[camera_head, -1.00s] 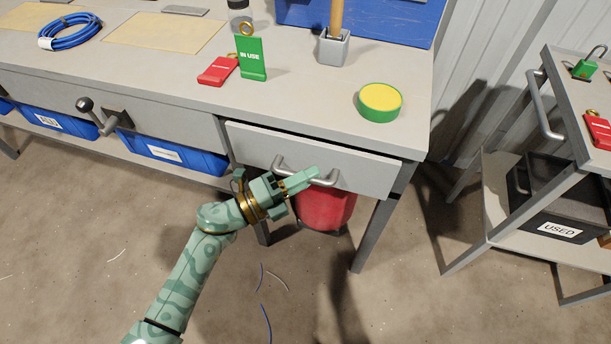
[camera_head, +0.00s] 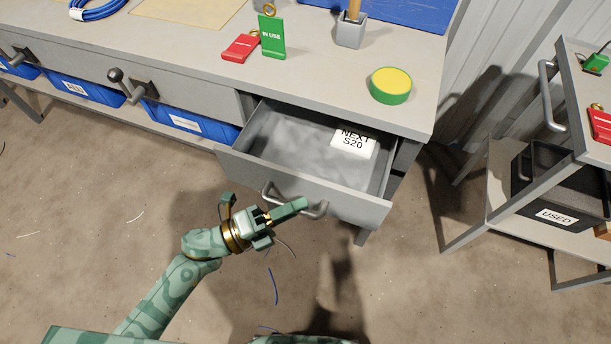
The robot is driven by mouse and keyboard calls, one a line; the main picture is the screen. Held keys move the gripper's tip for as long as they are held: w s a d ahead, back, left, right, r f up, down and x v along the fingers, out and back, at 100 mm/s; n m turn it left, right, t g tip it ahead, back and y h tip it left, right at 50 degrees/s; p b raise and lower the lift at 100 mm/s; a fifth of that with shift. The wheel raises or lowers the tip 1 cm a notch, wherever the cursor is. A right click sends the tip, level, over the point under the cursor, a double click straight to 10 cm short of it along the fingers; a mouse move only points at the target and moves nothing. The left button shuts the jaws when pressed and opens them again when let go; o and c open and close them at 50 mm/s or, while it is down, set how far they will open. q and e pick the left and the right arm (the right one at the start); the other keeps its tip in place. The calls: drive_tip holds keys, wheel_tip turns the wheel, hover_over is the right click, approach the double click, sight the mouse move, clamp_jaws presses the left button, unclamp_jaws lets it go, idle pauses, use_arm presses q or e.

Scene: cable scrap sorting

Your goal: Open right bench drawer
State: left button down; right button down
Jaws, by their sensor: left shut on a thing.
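The right bench drawer (camera_head: 355,206) stands pulled well out from the bench, its inside open to view. A white card (camera_head: 353,142) reading "NEXT S20" lies in it toward the back right; the rest of its floor looks bare. The drawer's grey bar handle (camera_head: 316,211) is on its front. My left gripper (camera_head: 290,209) is at the handle, shut on it, with one finger lying across the bar. The fingers hide part of the handle. My right gripper is not in view.
The bench top (camera_head: 330,78) holds a green "IN USE" tag (camera_head: 271,38), a red tag (camera_head: 241,47) and a green-yellow round tin (camera_head: 391,84). A cart with a black "USED" bin (camera_head: 557,217) stands at right. Wire scraps lie on the open floor.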

use_arm(q)
drive_tip(key=s+a+p, duration=0.1)
drive_tip(key=s+a, duration=0.1)
drive_tip(key=s, duration=0.5)
drive_tip(key=shift+a, duration=0.15)
drive_tip(key=shift+f, duration=0.1)
drive_tip(key=c, duration=1.4)
unclamp_jaws()
drive_tip(key=shift+w, duration=0.1)
drive_tip(key=v, duration=1.6)
drive_tip(key=shift+p, duration=0.4)
